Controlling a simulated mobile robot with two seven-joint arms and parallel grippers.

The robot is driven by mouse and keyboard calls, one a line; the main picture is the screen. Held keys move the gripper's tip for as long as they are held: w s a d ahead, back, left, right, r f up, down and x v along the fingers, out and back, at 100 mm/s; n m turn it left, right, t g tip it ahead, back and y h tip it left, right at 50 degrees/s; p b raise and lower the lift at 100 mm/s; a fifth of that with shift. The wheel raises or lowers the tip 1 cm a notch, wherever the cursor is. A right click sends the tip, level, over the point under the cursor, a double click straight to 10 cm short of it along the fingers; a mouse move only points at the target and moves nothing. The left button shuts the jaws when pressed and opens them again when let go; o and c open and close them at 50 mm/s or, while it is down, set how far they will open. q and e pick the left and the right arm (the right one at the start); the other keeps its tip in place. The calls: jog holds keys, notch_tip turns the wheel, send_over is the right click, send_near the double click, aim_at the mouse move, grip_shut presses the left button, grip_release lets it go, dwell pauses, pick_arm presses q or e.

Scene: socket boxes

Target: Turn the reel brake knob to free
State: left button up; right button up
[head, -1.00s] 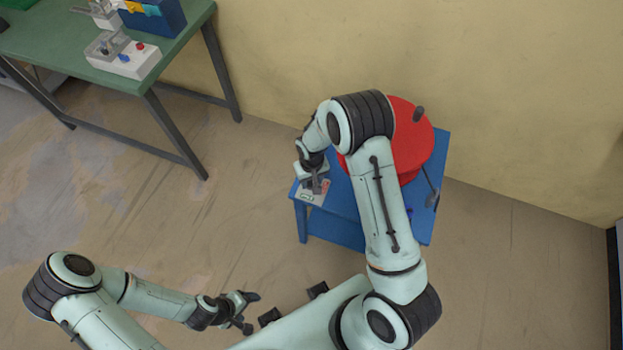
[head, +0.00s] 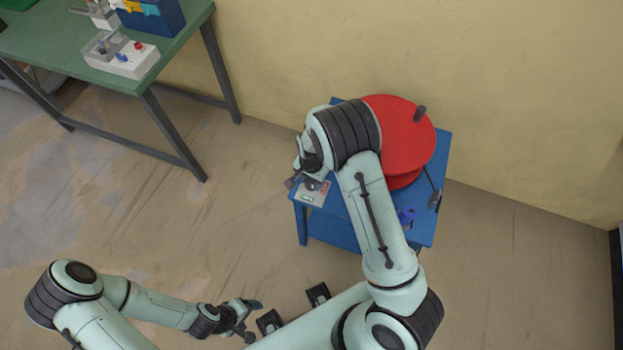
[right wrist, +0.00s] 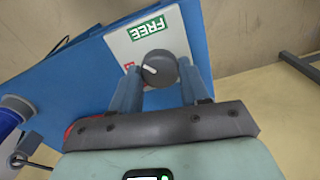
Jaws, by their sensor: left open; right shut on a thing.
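The dark round reel brake knob (right wrist: 158,68) sits on a white plate (right wrist: 118,40) with a green FREE label (right wrist: 147,28) and a partly hidden red label. Its white pointer mark points left in the right wrist view, not straight at FREE. My right gripper (right wrist: 163,85) is shut on the knob, a finger on each side. In the head view the plate (head: 313,199) is at the blue stand's left front corner, with my right gripper (head: 301,182) over it. My left gripper (head: 247,317) is open and empty, low in front of the stand.
A red reel (head: 405,140) with a dark handle stands on the blue stand (head: 345,203), partly behind my right arm. A blue item (head: 406,216) is at the stand's right. A green table (head: 60,50) with boxes stands upper left. Floor between them is clear.

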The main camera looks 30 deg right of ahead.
jog(key=m+p, duration=0.1)
jog(key=m, duration=0.2)
jog(key=shift+r+m, duration=0.1)
jog(key=shift+m, duration=0.2)
pick_arm(q)
jog(key=shift+w+r+p, duration=0.3)
jog(key=shift+w+r, duration=0.25)
jog(key=shift+r, duration=0.2)
jog(key=shift+w+r+p, duration=0.3)
jog(key=shift+w+r, duration=0.2)
jog(key=shift+r, duration=0.2)
pick_arm(e)
jog(key=shift+m, duration=1.6)
jog(key=o, duration=1.1)
jog(key=shift+c, duration=0.2)
